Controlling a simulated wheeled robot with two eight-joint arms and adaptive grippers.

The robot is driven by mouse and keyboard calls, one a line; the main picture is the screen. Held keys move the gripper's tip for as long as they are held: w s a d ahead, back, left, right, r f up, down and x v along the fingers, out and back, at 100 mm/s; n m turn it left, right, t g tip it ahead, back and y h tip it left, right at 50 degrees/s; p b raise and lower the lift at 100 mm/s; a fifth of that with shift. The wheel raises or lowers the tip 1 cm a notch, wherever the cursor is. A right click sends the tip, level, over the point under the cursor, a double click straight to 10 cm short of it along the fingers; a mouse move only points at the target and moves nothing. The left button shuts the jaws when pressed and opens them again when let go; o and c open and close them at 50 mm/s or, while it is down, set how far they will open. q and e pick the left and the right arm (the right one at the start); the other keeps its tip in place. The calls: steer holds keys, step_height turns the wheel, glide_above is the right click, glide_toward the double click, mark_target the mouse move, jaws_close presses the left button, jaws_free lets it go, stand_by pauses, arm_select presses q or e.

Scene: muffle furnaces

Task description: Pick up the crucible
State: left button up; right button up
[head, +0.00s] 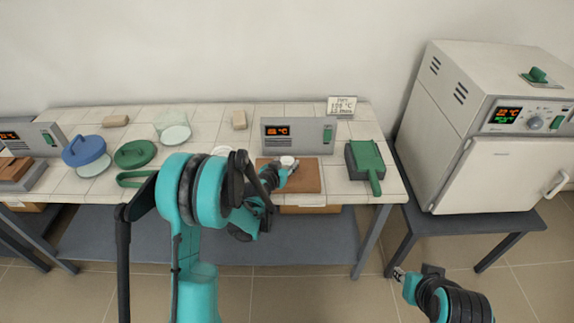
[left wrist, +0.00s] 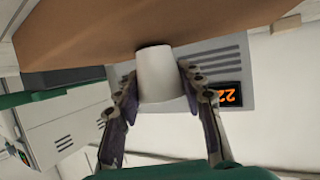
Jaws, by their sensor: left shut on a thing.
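The crucible is a small white cup. In the head view, its top (head: 289,161) shows over the brown board (head: 305,178) in front of a grey unit with an orange display. In the left wrist view, which is turned over, the crucible (left wrist: 160,75) sits between the two fingers, its narrow end at the edge of the brown board (left wrist: 100,30). My left gripper (head: 280,171) is shut on its sides. I cannot tell whether it touches the board. My right gripper (head: 399,274) is low at the right, away from the table; its jaw opening is unclear.
The grey display unit (head: 297,137) stands just behind the board. A green long-handled item (head: 366,162) lies to the right. Blue (head: 84,151) and green (head: 135,153) lidded round items are at the left. A white furnace (head: 480,125) stands on a separate table at right.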

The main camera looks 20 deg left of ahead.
arm_select(q)
step_height(320, 180, up, 4)
steer(key=shift+r+p, duration=0.2)
steer(key=shift+p, duration=0.85)
steer(key=s+d+r+p, duration=0.3)
steer(key=d+r, duration=0.3)
steer(key=d, duration=0.5)
steer(key=shift+d, duration=0.2)
steer(key=shift+r, duration=0.1)
